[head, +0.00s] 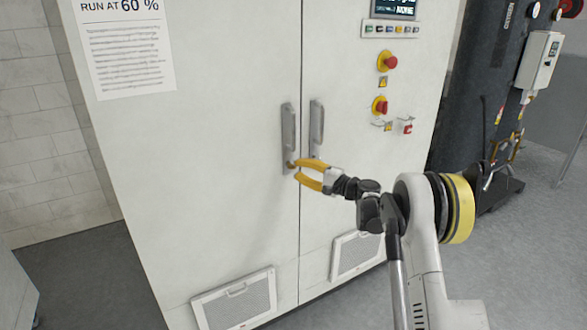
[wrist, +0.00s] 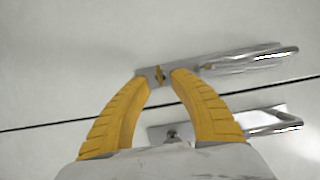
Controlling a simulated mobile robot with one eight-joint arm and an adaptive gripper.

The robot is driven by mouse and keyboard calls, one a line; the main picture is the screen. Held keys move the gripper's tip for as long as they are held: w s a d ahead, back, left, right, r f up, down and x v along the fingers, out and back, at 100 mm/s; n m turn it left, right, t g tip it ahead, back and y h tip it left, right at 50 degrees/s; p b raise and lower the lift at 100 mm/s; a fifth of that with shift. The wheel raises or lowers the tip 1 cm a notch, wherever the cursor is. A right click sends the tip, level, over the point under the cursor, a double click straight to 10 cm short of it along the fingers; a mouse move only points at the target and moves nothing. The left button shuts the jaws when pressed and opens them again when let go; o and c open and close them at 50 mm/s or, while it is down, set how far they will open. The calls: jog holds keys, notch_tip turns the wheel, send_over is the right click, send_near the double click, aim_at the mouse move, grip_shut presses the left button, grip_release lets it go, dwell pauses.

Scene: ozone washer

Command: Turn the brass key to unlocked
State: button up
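The small brass key (wrist: 159,75) sits in the lower end of a metal handle plate (wrist: 205,66) in the wrist view. This is the left door's handle (head: 288,130) in the head view, where the key is too small to make out clearly. My gripper (head: 296,171) is at that plate's lower end. Its yellow fingers (wrist: 161,80) stand on either side of the key, with a narrow gap visible on each side. The gripper looks open. Whether the fingertips touch the plate, I cannot tell.
The right door's handle (head: 317,126) is close beside my gripper, across the door seam. A red emergency button (head: 390,62) and a red-yellow rotary switch (head: 381,106) are higher on the right door. Vent grilles (head: 235,300) are low on the doors. A dark tank (head: 465,90) stands at right.

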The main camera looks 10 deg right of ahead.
jog(key=v, duration=0.9)
jog(key=s+a+r+n+g+h, duration=0.2)
jog(key=s+a+r+g, duration=0.15)
jog(key=s+a, duration=0.4)
jog(key=s+a+r+n+g+h, duration=0.2)
jog(key=s+a+r+n, duration=0.15)
jog(key=s, duration=0.65)
jog(key=s+d+f+n+h, duration=0.1)
jog(key=s+f+n+h, duration=0.1)
jog(key=s, duration=1.2)
jog(key=s+d+f+n+g+h, duration=0.1)
jog(key=s+h, duration=0.4)
jog(key=s, duration=0.8)
notch_tip(320, 180, down, 3)
jog(key=shift+s+d+r+n+h, duration=0.1)
jog(key=shift+s+d+n+h, duration=0.3)
jog(key=shift+n, duration=0.35)
jog(key=shift+d, duration=0.1)
